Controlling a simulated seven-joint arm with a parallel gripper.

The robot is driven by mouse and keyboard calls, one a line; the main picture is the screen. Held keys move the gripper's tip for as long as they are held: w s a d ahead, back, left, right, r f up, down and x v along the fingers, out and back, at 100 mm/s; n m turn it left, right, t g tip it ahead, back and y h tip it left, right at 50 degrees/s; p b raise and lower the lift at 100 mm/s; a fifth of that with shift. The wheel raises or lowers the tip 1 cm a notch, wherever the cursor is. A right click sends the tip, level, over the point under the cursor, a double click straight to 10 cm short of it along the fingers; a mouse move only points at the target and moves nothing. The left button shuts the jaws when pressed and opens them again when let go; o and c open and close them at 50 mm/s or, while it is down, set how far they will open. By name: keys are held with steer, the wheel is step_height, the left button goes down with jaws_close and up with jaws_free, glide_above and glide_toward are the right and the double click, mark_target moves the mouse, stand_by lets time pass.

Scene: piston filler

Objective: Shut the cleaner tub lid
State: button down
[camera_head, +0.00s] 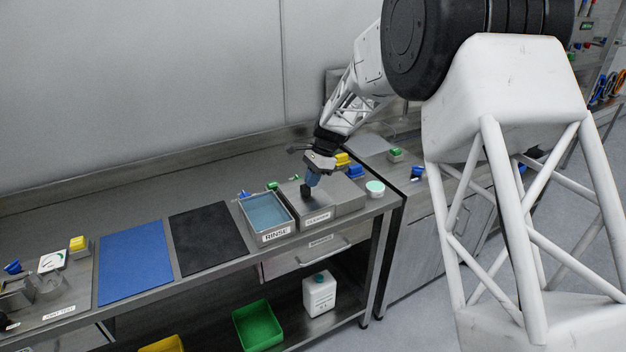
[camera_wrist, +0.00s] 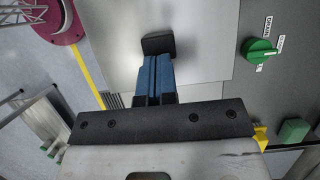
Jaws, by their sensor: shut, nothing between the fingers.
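The cleaner tub (camera_head: 318,217) stands on the steel bench just right of the rinse tub; its label is small in the head view. Its grey lid (camera_head: 289,193) appears to lie flat over it; whether it is fully seated I cannot tell. A black handle (camera_head: 305,190) stands on the lid, and it also shows in the wrist view (camera_wrist: 158,44). My gripper (camera_head: 312,180) is over the lid with its blue fingers (camera_wrist: 154,80) shut and empty. The fingertips are right at the handle; I cannot tell whether they touch it. The tub's inside is hidden.
The open rinse tub (camera_head: 268,212) with blue liquid is to the left. A grey box (camera_head: 346,194) and a white round pot (camera_head: 375,188) are to the right. A green valve handle (camera_wrist: 260,51) is beside the lid. Black (camera_head: 205,238) and blue (camera_head: 136,262) mats lie farther left.

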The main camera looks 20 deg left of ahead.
steer(key=shift+w+d+f, duration=0.1)
steer(key=shift+w+d, duration=0.65)
steer(key=shift+w+d+r, duration=0.25)
steer(key=shift+w+d, duration=0.55)
steer(key=v, duration=0.9)
steer(key=shift+r, duration=0.35)
steer(key=shift+w+d, duration=0.85)
steer(key=shift+w, duration=0.2)
steer(key=shift+w+d, duration=0.85)
steer(key=shift+w, duration=0.2)
steer(key=shift+f, duration=0.1)
